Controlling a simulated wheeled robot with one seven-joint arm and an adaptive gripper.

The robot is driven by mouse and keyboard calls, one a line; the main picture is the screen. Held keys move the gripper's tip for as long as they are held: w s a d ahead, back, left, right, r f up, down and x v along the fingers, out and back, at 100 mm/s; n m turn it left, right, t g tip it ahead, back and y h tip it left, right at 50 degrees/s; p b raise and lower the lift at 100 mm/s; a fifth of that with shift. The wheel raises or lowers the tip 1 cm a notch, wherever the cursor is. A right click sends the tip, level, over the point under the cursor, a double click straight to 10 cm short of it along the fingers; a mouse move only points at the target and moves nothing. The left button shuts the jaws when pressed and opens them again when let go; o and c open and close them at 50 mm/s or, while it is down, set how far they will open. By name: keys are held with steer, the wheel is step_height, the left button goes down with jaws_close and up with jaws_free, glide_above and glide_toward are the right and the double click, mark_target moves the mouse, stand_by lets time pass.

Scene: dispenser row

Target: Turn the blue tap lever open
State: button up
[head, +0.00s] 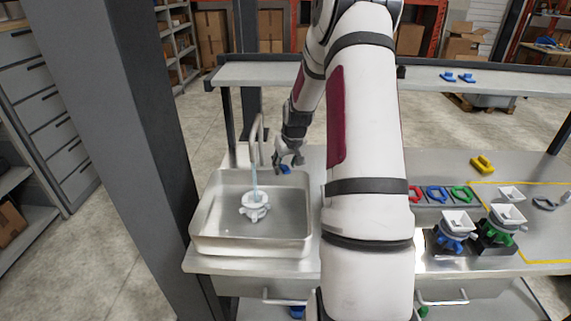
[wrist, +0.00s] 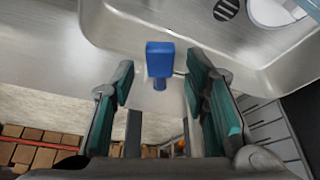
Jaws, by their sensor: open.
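The blue tap lever (wrist: 160,60) stands between the two fingers of my gripper (wrist: 160,80) in the wrist view, with a gap on each side. My gripper is open, its teal pads facing the lever. In the head view my gripper (head: 288,157) is at the back right of the sink, and the lever (head: 285,169) shows as a small blue patch just below it. The tap's curved spout (head: 257,138) rises to the left of my gripper. A thin pale blue stream (head: 253,172) shows below the spout, reaching a white fitting in the sink.
The steel sink (head: 204,222) holds the white round fitting (head: 255,206). A raised shelf (head: 270,75) runs behind the bench. To the right are coloured rings, white-topped dispensers (head: 456,228) and a yellow piece (head: 482,164). A grey post (head: 125,130) stands left of the sink.

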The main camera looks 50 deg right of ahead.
jaws_close()
steer(key=shift+w+a+f+m+b, duration=0.1)
steer(key=shift+w+a+m+b, duration=0.35)
steer(key=shift+m+b, duration=0.2)
steer(key=shift+a+m+h, duration=0.15)
steer(key=shift+m+h, duration=0.2)
steer(key=shift+h, duration=0.05)
jaws_free()
steer(key=shift+s, duration=0.1)
